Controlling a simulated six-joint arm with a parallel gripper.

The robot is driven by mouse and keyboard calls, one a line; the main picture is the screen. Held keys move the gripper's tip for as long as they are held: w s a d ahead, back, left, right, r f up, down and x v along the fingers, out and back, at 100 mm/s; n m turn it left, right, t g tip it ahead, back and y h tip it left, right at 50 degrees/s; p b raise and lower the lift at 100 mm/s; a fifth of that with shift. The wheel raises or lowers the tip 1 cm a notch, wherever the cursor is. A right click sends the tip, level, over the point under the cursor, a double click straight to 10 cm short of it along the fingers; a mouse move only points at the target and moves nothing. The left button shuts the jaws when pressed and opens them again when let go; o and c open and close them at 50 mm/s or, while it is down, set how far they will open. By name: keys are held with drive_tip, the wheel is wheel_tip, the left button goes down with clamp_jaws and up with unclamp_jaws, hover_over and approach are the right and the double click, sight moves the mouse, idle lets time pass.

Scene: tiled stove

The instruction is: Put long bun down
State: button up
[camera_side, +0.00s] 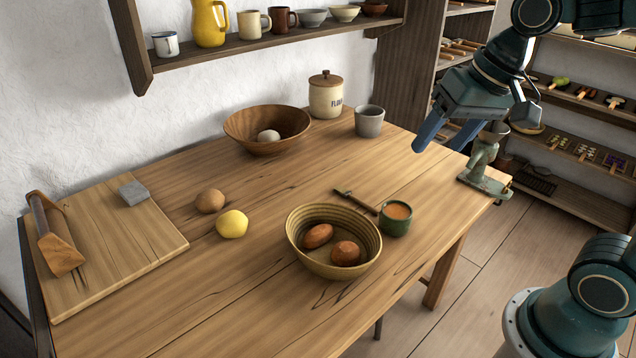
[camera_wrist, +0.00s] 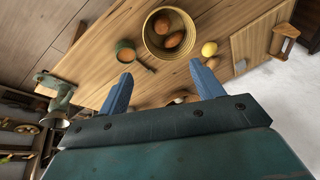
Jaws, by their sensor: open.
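A yellow-brown ribbed bowl (camera_side: 295,250) stands near the table's front edge and also shows at the top of the wrist view (camera_wrist: 149,45). Two brown buns lie inside it. The longer bun (camera_side: 318,236) is at the left in the side view and shows in the wrist view (camera_wrist: 174,40). A rounder bun (camera_side: 345,253) lies beside it. My gripper (camera_side: 438,147) is open, with nothing between its blue fingers. It is raised above the right end of the table, apart from the bowl; both fingers show in the wrist view (camera_wrist: 160,70).
A green cup (camera_side: 395,218) and a small hammer-like tool (camera_side: 355,201) are right of the bowl. A lemon (camera_side: 232,224) and a brown round item (camera_side: 210,201) lie left. A wooden bowl (camera_side: 267,130), flour jar (camera_side: 326,96), grey cup (camera_side: 369,121) and clamped grinder (camera_side: 484,165) stand around.

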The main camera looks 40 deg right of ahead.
drive_tip(key=s+d+f+n+t, duration=0.1)
drive_tip(key=s+n, duration=0.3)
drive_tip(key=s, duration=0.5)
drive_tip(key=shift+s+h, duration=0.2)
drive_tip(key=shift+h, duration=0.2)
